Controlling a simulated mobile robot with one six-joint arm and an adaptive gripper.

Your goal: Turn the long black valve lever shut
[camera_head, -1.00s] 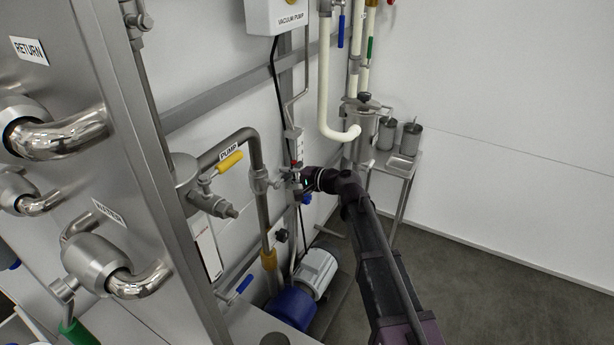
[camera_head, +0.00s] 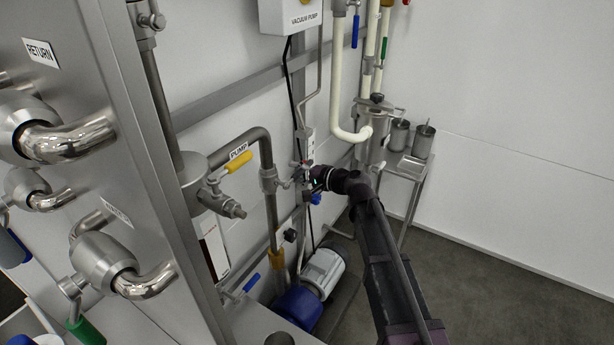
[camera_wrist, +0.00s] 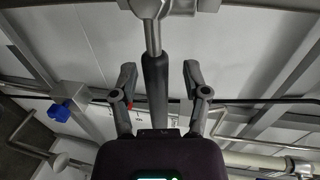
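The long black valve lever (camera_wrist: 157,85) shows in the wrist view as a black grip on a metal shaft running up to a steel valve body (camera_wrist: 160,8) at the top edge. My gripper (camera_wrist: 159,72) is open, with one finger on each side of the black grip and a gap on both sides. The lever's lower end lies close to the gripper's palm; I cannot tell whether it touches. In the head view my gripper (camera_head: 308,178) is at the pipework right of the yellow-handled pump valve (camera_head: 237,163), and the lever cannot be made out there.
A blue knob (camera_wrist: 60,111) and rails surround the gripper in the wrist view. In the head view, a steel tank panel (camera_head: 95,130) stands left, a blue and white pump (camera_head: 322,272) sits below, and a small steel cart (camera_head: 408,167) stands behind. The floor at right is clear.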

